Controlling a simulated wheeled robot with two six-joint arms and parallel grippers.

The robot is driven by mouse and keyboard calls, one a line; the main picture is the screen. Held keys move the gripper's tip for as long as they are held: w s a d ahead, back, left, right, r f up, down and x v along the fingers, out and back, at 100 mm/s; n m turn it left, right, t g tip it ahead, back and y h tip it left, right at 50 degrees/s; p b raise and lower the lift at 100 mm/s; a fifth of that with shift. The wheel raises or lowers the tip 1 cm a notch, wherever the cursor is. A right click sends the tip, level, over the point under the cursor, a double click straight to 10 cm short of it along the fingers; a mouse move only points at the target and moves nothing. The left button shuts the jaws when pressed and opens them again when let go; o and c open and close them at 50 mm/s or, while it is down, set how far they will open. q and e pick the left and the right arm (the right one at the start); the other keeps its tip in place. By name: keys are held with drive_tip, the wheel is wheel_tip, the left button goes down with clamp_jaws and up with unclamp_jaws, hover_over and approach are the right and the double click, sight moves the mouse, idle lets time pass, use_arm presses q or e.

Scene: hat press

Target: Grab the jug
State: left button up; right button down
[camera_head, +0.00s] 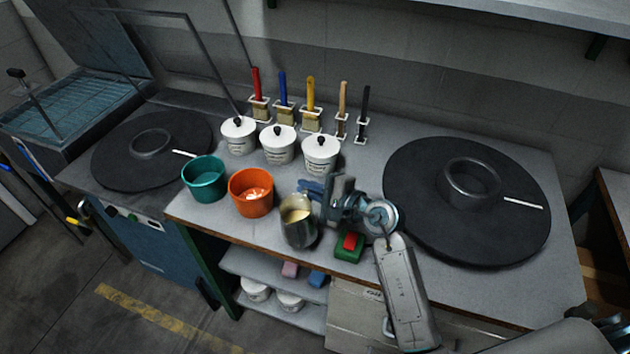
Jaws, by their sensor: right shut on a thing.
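The jug (299,232) is a small metal pitcher with pale cream-coloured contents. It is near the front edge of the worktop, right of the orange bucket. My right gripper (314,191) reaches in from the right and is shut on the jug at its right rear side. The gripper hides the grasped part, probably the handle. The jug looks roughly upright; I cannot tell if its base touches the worktop. My left gripper is not in view.
An orange bucket (251,194) and a green bucket (204,180) stand left of the jug. White lidded pots (279,151) and upright brushes (311,118) are behind. A red-and-green button box (350,247) is close on the right. Black round plates (415,190) flank the worktop.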

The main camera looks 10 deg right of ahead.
sight(286, 202)
drive_tip(key=shift+s+a+r+b, duration=0.1)
drive_tip(key=shift+s+a+b, duration=0.15)
drive_tip(key=shift+s+a, duration=0.45)
drive_tip(key=shift+s+a+r+b, duration=0.15)
drive_tip(key=shift+s+a+b, duration=0.25)
drive_tip(key=shift+s, duration=0.55)
drive_tip(key=shift+s+a+r+b, duration=0.1)
drive_tip(key=shift+s+a+b, duration=0.05)
drive_tip(key=shift+s+a, duration=0.6)
drive_tip(key=shift+s, duration=0.1)
drive_tip(key=shift+d+f, duration=0.1)
